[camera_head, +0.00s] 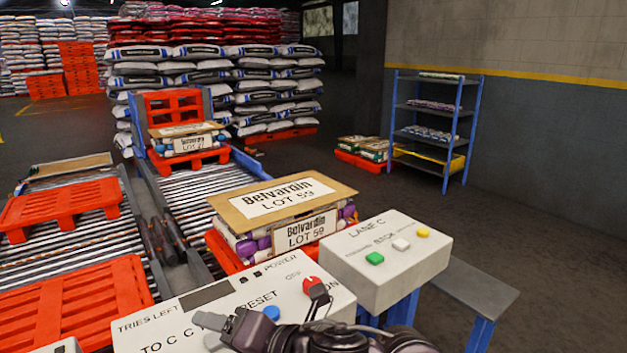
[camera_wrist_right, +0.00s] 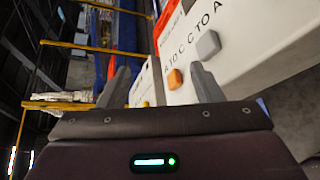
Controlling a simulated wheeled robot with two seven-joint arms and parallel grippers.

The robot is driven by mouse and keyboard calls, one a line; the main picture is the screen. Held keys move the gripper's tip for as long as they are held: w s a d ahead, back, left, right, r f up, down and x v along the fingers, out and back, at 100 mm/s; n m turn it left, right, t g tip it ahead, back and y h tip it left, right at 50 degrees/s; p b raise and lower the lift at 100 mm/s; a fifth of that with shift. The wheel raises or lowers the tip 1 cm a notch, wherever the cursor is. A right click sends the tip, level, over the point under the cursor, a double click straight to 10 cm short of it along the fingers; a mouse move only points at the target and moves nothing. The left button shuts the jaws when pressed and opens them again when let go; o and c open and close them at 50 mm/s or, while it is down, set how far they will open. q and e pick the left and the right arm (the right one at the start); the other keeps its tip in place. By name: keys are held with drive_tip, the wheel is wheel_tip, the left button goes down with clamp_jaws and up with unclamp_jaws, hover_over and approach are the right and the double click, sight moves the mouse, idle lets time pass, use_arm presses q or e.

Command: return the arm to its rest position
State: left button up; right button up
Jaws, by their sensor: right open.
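My right gripper (camera_head: 208,330) is at the bottom of the head view, low over the front of the white control box (camera_head: 150,312). In the right wrist view its two grey fingers (camera_wrist_right: 162,85) stand apart with nothing held between them. An orange button (camera_wrist_right: 175,79) and a grey button (camera_wrist_right: 208,45) on a white panel show beyond the fingers; I cannot tell whether a finger touches the panel. My right forearm hides part of the box's lower right. My left gripper is not in view.
A red rotary switch (camera_head: 316,290) and a blue button (camera_head: 271,312) stick up from the control box. The Lane C box (camera_head: 385,270) stands right of it. Behind are Lot 59 sacks (camera_head: 300,232) with a board on top, and roller conveyors (camera_head: 200,190).

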drive_tip(key=d+f+m+t+h, duration=0.1)
drive_tip(key=d+f+m+h, duration=0.4)
drive_tip(key=d+m, duration=0.5)
drive_tip(key=d+f+m+t+h, duration=0.25)
drive_tip(key=d+f+m, duration=0.45)
drive_tip(key=m, duration=0.4)
drive_tip(key=s+d+f+m+g+h, duration=0.35)
drive_tip(key=s+d+f+m, duration=0.2)
drive_tip(key=s+d, duration=0.2)
drive_tip(key=s+d+f+m+g+h, duration=0.2)
drive_tip(key=s+d+f+m+g, duration=0.2)
drive_tip(key=s+d+f+m, duration=0.25)
wheel_tip(320, 180, down, 26)
drive_tip(key=d, duration=0.1)
drive_tip(key=s+d+f+g, duration=0.1)
drive_tip(key=s+d+f, duration=0.1)
drive_tip(key=s+f, duration=0.7)
drive_tip(key=s+d+f+g+p, duration=0.1)
drive_tip(key=s+d+f, duration=0.1)
drive_tip(key=s+f, duration=0.8)
drive_tip(key=shift+s+n+p, duration=0.3)
drive_tip(key=shift+s, duration=0.6)
drive_tip(key=shift+c, duration=0.3)
